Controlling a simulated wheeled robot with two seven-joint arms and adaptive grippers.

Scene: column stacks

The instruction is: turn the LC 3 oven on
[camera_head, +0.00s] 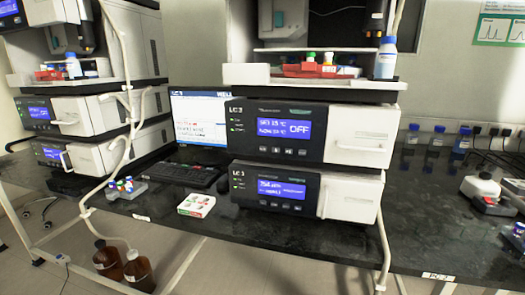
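The LC 3 oven (312,133) is the upper black and white unit of the middle stack. Its blue display (283,127) shows two temperature lines in °C and reads OFF. A row of small buttons (283,151) lies under the display, and small green lights sit at its left by the LC 3 label. Its white door (362,136) with a handle is closed. Neither of my grippers is in view.
Another LC 3 unit (307,192) with a lit display stands directly below. A monitor (200,117), keyboard (186,174), small white box (196,205) and vial rack (126,188) are at its left. Another stack (100,108) stands further left. The dark bench (290,240) is clear in front.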

